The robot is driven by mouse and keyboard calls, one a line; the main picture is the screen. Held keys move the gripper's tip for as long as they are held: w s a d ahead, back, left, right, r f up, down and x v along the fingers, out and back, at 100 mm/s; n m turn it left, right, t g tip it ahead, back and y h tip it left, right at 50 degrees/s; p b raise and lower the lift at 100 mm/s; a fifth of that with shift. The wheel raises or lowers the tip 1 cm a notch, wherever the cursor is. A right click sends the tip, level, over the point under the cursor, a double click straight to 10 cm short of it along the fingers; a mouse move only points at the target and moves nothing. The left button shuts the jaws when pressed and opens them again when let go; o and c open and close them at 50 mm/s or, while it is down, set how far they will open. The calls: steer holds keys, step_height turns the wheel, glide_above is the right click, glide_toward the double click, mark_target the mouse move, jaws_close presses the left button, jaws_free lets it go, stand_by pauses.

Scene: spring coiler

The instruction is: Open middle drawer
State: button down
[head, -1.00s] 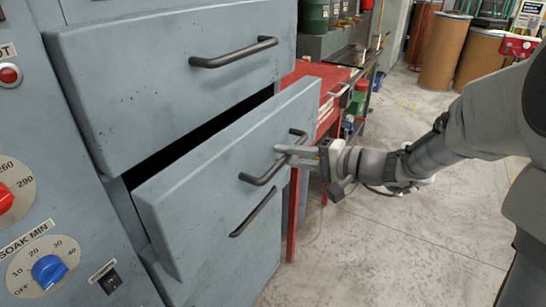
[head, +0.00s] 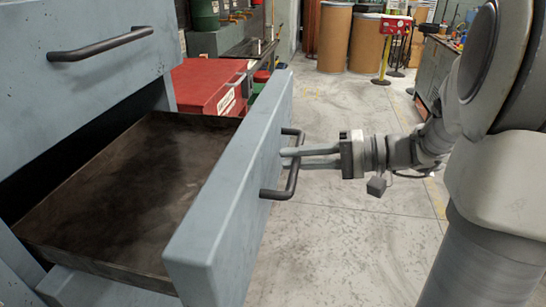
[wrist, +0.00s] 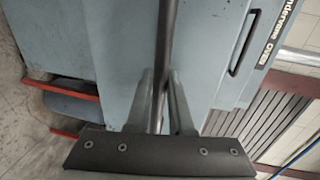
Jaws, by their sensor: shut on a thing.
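The middle drawer (head: 235,190) stands pulled well out of the grey-blue cabinet. Its dark, stained tray (head: 125,185) is exposed and looks empty. A dark bar handle (head: 292,178) sits on its front. My gripper (head: 285,158) is shut on this handle, with the fingers reaching it from the right. In the wrist view the handle bar (wrist: 165,50) runs between the two fingers (wrist: 162,85). The upper drawer (head: 80,30), with its own bar handle (head: 103,44), is closed. Part of the lower drawer (head: 95,290) shows under the open tray.
A red cabinet (head: 210,85) stands behind the open drawer. Brown drums (head: 347,38) and a red box on a yellow stand (head: 394,26) are at the back. The concrete floor (head: 335,240) around the drawer front and my arm is clear.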

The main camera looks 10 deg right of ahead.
steer(key=shift+s+d, duration=0.25)
steer(key=shift+d, duration=0.35)
steer(key=c, duration=0.8)
jaws_free()
steer(key=p+v, duration=0.3)
steer(key=v, duration=1.4)
steer(key=shift+s+d, duration=0.1)
steer(key=shift+s, duration=0.05)
